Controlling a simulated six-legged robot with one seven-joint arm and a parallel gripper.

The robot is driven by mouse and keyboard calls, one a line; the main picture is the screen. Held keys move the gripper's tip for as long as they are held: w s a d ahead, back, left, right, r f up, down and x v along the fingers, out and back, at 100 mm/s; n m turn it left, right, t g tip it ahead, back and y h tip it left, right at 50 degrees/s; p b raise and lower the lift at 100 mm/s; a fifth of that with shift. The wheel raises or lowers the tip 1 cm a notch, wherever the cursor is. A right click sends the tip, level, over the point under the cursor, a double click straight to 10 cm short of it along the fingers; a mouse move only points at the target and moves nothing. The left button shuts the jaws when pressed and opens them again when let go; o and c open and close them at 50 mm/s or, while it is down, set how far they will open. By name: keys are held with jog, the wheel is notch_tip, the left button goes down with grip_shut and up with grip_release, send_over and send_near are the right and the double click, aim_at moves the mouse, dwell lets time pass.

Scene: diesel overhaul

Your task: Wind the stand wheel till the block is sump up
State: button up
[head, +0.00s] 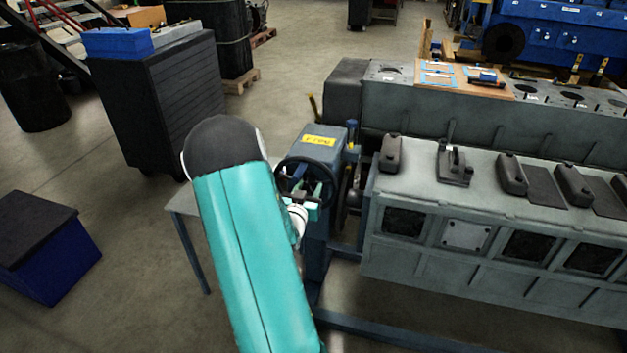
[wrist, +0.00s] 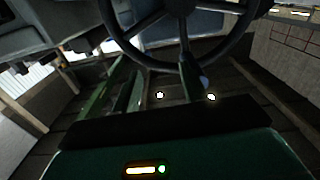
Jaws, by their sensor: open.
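The stand wheel (head: 334,183) is a dark spoked handwheel on the face of the blue-grey stand post (head: 318,235). It also fills the top of the wrist view (wrist: 178,66). The long grey engine block (head: 470,262) is right of the post, with several dark covers along its upper face and windowed openings along its near side. My gripper (head: 300,190) is at the wheel, partly hidden by my teal arm. In the wrist view my gripper (wrist: 158,68) is open, its green fingers reaching toward the lower rim. Whether they touch the rim I cannot tell.
A small table (head: 183,205) stands left of the post, partly behind my arm. A dark tool cabinet (head: 165,105) and a blue box (head: 45,255) are further left. Another grey engine (head: 400,110) lies behind the block. The floor between cabinet and box is clear.

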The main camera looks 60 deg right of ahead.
jog(key=s+a, duration=0.2)
jog(key=a, duration=0.9)
jog(key=shift+a, duration=0.3)
dwell(0.6)
jog(key=shift+a+f, duration=0.1)
dwell(0.6)
